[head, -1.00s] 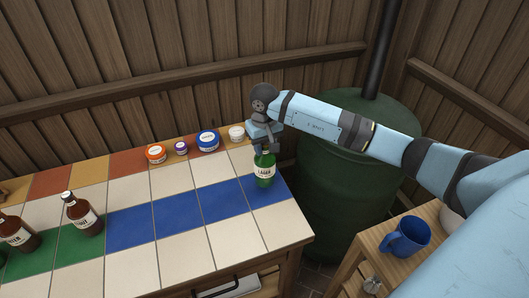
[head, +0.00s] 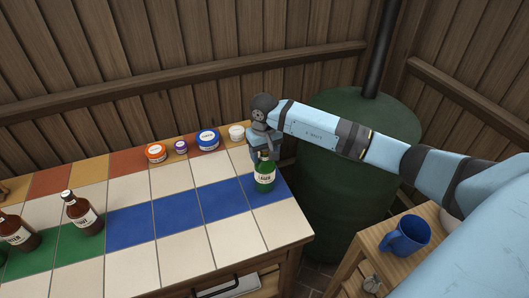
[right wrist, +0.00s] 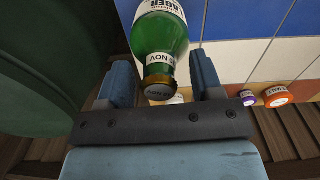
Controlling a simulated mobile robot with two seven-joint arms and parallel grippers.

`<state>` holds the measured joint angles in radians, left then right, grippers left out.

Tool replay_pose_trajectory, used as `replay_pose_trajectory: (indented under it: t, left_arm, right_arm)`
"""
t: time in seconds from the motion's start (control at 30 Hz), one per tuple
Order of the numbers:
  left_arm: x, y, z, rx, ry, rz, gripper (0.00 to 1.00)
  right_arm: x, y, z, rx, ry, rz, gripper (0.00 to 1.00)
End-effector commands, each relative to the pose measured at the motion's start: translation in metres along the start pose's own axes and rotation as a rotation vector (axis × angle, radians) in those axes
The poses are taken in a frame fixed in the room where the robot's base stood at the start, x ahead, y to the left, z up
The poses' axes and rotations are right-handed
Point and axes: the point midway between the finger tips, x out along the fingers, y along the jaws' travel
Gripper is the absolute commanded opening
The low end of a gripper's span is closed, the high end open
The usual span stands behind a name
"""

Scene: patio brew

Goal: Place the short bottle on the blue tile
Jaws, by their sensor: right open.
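The short green bottle (head: 265,173), with a cream label, stands upright on the blue tile (head: 276,183) at the right end of the blue row. My left gripper is not in view.
White, blue, purple and orange tubs (head: 207,140) line the table's back edge. Two brown bottles (head: 83,214) stand at the left, near green tiles. A blue mug (head: 405,237) sits on a wooden side table. A green barrel (head: 345,170) stands behind. The middle tiles are clear.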

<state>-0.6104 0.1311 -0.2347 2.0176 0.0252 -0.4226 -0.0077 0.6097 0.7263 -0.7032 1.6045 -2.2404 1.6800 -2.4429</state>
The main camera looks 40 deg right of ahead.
Motion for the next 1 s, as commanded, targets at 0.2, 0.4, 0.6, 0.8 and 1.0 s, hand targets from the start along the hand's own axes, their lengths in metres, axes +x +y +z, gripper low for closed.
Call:
replay_pose_trajectory:
  t: [0.2, 0.4, 0.6, 0.8, 1.0]
  left_arm:
    - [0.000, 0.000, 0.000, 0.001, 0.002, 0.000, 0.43]
    - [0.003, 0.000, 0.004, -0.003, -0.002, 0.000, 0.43]
    - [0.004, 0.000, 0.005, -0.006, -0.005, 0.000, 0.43]
    - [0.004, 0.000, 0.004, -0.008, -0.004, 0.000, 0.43]
    - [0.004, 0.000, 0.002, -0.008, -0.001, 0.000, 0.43]
  right_arm:
    - [-0.027, 0.001, -0.001, -0.002, 0.005, 0.001, 0.60]
    - [-0.072, 0.000, -0.001, -0.001, 0.006, 0.000, 0.60]
    - [-0.106, 0.000, -0.001, -0.001, 0.002, 0.001, 0.60]
    - [-0.116, -0.007, 0.003, 0.008, -0.009, -0.026, 0.60]
    - [-0.068, -0.099, 0.053, 0.197, -0.189, -0.414, 0.60]
